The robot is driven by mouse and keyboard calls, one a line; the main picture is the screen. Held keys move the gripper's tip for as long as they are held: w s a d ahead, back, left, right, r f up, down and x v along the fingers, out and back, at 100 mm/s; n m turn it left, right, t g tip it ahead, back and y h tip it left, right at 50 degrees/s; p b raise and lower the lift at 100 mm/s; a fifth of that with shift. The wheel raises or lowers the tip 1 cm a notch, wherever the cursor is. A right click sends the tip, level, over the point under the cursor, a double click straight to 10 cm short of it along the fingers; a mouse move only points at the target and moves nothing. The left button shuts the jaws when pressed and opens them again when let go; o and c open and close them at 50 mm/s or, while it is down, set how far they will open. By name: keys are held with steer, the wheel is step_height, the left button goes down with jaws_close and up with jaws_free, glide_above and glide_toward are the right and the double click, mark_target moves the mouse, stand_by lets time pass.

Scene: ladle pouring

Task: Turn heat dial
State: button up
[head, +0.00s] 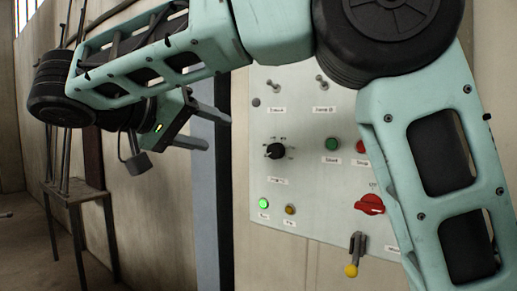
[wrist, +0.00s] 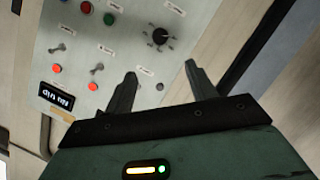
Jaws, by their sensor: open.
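A black round dial (head: 275,151) with scale marks around it sits on the left part of a pale control panel (head: 305,180). The label below it is too small to read. The dial also shows at the upper middle of the wrist view (wrist: 160,36). My gripper (head: 218,133) is open and empty, left of the dial in the head view, its fingers pointing right. In the wrist view my gripper (wrist: 161,68) has its fingers apart, with the dial beyond the tips. Nothing touches the dial.
The panel also holds a green button (head: 332,144), a red rotary switch (head: 370,205), toggle switches (head: 322,82), a lit green lamp (head: 264,204) and a yellow-knobbed lever (head: 352,270). My arm covers the panel's right side. A metal stand (head: 75,195) stands at the left.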

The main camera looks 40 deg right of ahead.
steer(key=b, duration=0.4)
glide_toward(273, 151)
steer(key=p+x, duration=0.4)
steer(key=x, duration=0.2)
steer(key=shift+d+r, duration=0.1)
steer(key=shift+d, duration=0.25)
steer(key=shift+w+d+f+p, duration=0.15)
steer(key=shift+d+f+p, duration=0.2)
steer(key=shift+d, duration=0.3)
steer(key=shift+c, duration=0.4)
steer(key=c, duration=0.9)
